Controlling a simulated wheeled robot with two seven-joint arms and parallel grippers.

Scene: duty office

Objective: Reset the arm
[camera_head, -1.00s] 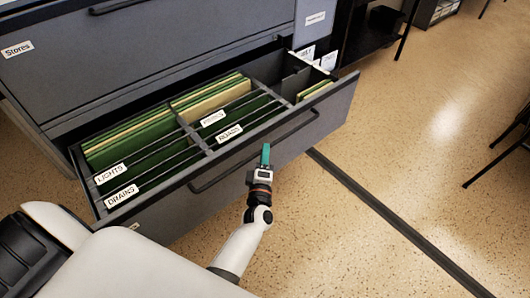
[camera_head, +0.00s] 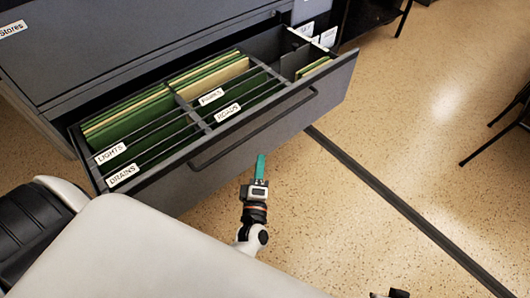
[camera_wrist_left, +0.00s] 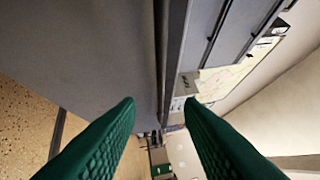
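My left gripper (camera_head: 260,168) is just in front of the open drawer's front (camera_head: 240,140), below its bar handle, and seems apart from it. In the left wrist view its two green fingers (camera_wrist_left: 160,104) are spread with nothing between them. A small dark piece shows at the bottom edge of the head view, and I cannot tell what it is. My right gripper's fingers do not show.
The grey cabinet (camera_head: 130,40) has its drawer pulled out, with green and tan folders (camera_head: 135,115) labelled LIGHTS, DRAINS, PARKS and ROADS. Speckled floor (camera_head: 420,120) lies clear to the right, crossed by a dark strip (camera_head: 390,200). Dark furniture legs stand at the right edge.

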